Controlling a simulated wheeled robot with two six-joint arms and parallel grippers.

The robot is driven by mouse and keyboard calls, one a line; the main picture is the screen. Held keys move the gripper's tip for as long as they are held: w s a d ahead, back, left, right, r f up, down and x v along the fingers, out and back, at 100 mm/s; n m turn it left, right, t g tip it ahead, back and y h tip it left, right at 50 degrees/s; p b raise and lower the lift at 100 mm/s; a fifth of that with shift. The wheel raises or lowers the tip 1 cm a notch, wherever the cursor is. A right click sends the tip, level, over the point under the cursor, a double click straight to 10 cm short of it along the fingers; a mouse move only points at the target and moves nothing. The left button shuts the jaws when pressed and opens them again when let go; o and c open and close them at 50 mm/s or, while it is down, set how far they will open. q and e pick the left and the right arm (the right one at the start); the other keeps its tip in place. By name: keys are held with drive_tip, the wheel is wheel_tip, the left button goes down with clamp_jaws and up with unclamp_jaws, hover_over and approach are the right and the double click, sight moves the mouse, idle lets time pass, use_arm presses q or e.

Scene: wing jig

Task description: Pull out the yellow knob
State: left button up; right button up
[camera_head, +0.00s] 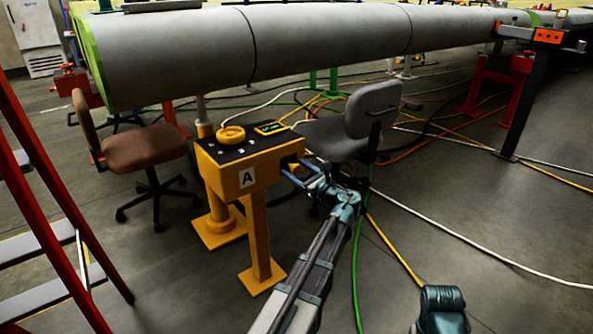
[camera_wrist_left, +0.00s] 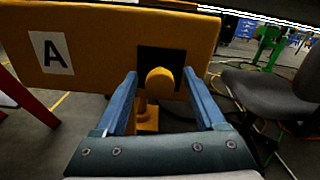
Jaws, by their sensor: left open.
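The yellow knob (camera_wrist_left: 160,81) is a round knob in front of a black square plate (camera_wrist_left: 152,57) on the front face of the yellow control box. In the left wrist view it sits between the fingers of my left gripper (camera_wrist_left: 162,88), with a gap showing on both sides.
A grey chair (camera_head: 372,108) is close behind on the right, a brown chair (camera_head: 145,148) on the left. A red ladder (camera_head: 62,193) stands left. Cables cross the floor.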

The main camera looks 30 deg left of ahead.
use_arm(q)
clamp_jaws()
idle(0.4)
idle(1.1)
